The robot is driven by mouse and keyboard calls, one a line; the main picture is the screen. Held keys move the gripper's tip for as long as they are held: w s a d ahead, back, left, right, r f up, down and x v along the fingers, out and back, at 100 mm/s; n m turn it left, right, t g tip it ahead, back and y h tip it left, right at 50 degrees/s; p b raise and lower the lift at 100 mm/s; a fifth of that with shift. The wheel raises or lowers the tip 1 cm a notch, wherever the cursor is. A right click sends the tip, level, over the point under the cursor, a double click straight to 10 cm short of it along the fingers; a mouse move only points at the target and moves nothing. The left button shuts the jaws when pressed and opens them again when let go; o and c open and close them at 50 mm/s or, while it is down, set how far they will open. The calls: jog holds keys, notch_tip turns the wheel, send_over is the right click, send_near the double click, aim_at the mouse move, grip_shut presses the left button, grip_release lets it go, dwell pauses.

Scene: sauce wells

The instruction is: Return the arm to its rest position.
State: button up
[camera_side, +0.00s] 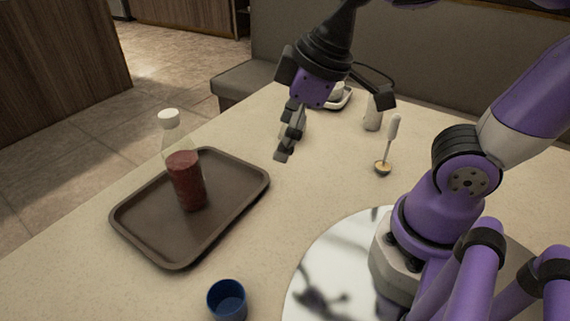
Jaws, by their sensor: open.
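My gripper (284,156) hangs above the table's far middle, to the right of the brown tray. Its fingers point down, and it is open with nothing between them. My purple arm comes in from the right and bends over the table to hold it. Part of the arm lies beyond the top edge of the picture.
A clear bottle of red sauce (186,178) with a white cap stands on the brown tray (150,249). A blue cup (227,300) is at the front. A white-handled utensil (392,130), a pale container (373,115) and a white dish (338,98) are farther back.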

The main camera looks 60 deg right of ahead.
jog(key=s+d+m+t+h, duration=0.1)
jog(key=s+d+m, duration=0.1)
jog(key=d+m, duration=0.3)
jog(key=shift+d+m+t, duration=0.3)
jog(key=shift+d, duration=0.05)
